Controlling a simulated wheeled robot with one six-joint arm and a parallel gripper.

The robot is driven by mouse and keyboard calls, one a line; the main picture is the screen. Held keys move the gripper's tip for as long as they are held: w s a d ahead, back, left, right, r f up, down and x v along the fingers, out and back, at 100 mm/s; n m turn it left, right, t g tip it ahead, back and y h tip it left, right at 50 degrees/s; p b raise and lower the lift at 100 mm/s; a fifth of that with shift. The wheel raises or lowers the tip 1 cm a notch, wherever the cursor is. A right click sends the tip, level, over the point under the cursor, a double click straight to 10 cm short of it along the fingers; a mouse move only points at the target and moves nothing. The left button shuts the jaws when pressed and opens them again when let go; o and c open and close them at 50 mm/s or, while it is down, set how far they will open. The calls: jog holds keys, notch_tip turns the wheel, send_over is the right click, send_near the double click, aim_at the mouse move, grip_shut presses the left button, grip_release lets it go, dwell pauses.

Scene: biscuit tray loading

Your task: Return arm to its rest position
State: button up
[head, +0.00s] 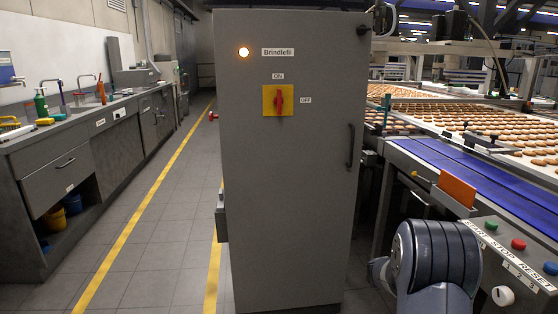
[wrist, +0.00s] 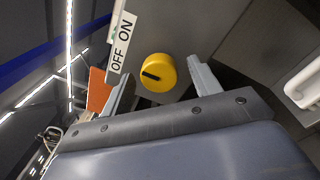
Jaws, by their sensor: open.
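My gripper (wrist: 161,72) shows in the wrist view with its two pale fingers spread apart and nothing held between them. A round yellow knob (wrist: 158,72) with a black pointer mark lies beyond the fingertips, framed between them, with a visible gap on both sides. An ON/OFF label (wrist: 121,43) is beside the knob. In the head view my arm's dark rounded link is at the lower right; the gripper itself is hidden there.
A tall grey cabinet (head: 300,200) with a red switch (head: 279,100) stands in the middle. A button panel (head: 515,262), an orange plate (head: 457,190) and a blue belt (head: 450,165) are at the right. Biscuits (head: 450,117) lie beyond. The floor aisle (head: 155,230) at left is clear.

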jog(key=n+p, duration=0.8)
jog(key=p, duration=0.6)
jog(key=shift+r, duration=0.2)
jog(key=shift+s+a+f, duration=0.1)
jog(key=shift+a+f, duration=0.05)
jog(key=shift+a, duration=0.45)
jog(key=shift+a+f, duration=0.1)
jog(key=shift+a, duration=0.05)
